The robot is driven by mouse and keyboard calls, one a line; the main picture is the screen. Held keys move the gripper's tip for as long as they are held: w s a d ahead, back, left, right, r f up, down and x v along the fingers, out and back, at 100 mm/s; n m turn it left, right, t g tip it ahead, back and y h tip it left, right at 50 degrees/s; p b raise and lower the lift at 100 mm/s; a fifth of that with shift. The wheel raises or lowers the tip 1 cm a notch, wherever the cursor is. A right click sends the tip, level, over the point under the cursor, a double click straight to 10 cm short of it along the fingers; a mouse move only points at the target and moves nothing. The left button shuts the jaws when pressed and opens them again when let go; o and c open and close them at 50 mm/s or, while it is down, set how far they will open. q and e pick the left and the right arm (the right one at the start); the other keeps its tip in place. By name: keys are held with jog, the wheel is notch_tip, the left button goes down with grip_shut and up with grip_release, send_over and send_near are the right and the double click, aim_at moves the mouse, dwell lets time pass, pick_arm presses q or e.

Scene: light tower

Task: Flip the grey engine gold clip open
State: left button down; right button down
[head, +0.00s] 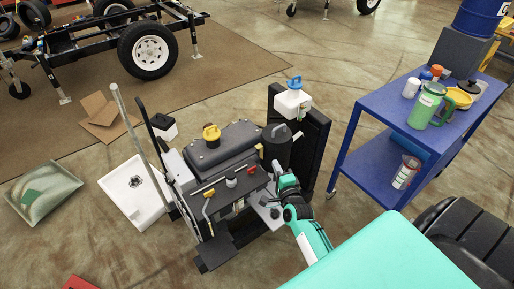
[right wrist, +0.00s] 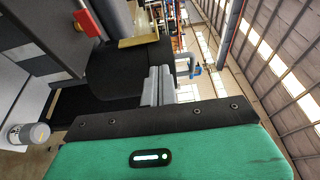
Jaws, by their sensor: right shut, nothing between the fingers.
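The grey engine (head: 222,147) stands in the middle of the head view, with a yellow cap on top. A thin yellow-gold bent lever (head: 207,206) stands up at its front left. A small gold piece (head: 239,204) shows on its front, left of my right gripper; it is too small to tell whether this is the clip or how it sits. My right gripper (head: 268,202) is at the engine's front right side. In the right wrist view its grey fingers (right wrist: 158,87) are together and empty, near a dark engine part. My left gripper is out of view.
A blue cart (head: 364,128) with a green jug (head: 424,106) stands at the right. A black panel (head: 312,140) with a white, blue-capped bottle (head: 293,100) rises behind the engine. A white tray (head: 133,190) lies left of it. A red switch (right wrist: 87,22) shows in the wrist view.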

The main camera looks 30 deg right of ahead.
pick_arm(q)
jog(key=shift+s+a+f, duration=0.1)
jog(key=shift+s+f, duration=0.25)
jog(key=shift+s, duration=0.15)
pick_arm(e)
jog(key=x, duration=1)
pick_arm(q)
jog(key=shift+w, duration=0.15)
pick_arm(e)
jog(key=shift+s, duration=0.1)
